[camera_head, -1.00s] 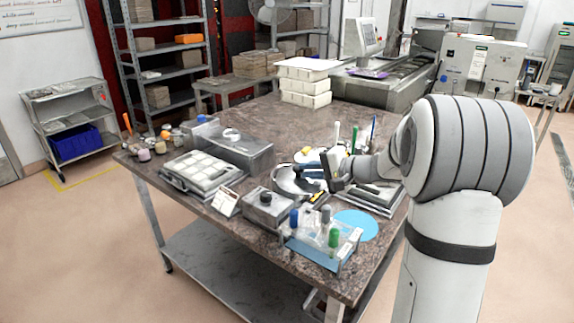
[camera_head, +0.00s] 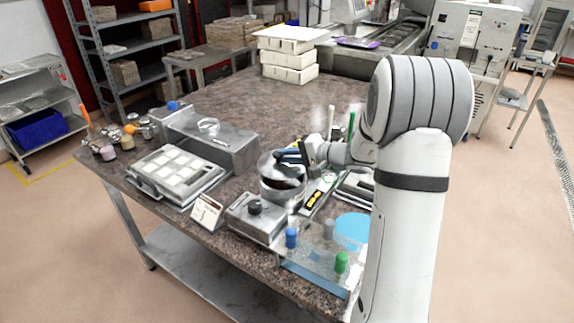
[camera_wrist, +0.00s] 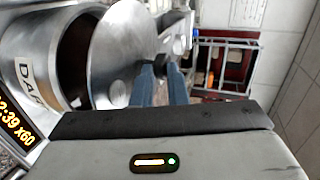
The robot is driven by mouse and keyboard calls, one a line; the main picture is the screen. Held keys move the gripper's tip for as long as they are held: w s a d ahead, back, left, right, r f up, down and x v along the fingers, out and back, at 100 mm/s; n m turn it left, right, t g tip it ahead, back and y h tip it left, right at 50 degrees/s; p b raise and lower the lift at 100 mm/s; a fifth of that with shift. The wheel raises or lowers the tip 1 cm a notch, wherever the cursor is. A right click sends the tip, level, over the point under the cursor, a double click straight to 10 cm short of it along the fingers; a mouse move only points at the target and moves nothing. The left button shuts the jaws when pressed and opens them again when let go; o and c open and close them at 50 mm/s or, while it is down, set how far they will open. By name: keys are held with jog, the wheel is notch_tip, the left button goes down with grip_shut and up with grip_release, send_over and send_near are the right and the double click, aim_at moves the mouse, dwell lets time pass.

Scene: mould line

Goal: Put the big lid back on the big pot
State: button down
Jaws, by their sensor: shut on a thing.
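The big pot (camera_head: 270,193) is a steel pot on the stone-topped table, open at the top, with dark brown inside. It also shows in the wrist view (camera_wrist: 22,40), with a partly hidden label. The big lid (camera_head: 268,162) is a shiny round metal disc. It is tilted above the pot's rim, towards its far left side, and leaves part of the opening uncovered. In the wrist view the lid (camera_wrist: 122,45) overlaps one side of the mouth. My gripper (camera_head: 288,156), with blue fingers (camera_wrist: 158,78), is shut on the lid; the exact grip point is hard to see.
A steel box with a knob (camera_head: 255,222) stands close in front of the pot. A long steel box (camera_head: 212,148) and a tray of pale squares (camera_head: 175,175) are to the left.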

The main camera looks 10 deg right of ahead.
aim_at(293, 168)
notch_tip(293, 168, down, 4)
jog(key=shift+r+p, duration=0.15)
jog(key=shift+p, duration=0.15)
jog(key=shift+s, duration=0.15)
jog(key=shift+f+b, duration=0.2)
jog(key=shift+b, duration=0.2)
jog(key=c, duration=1.4)
grip_release()
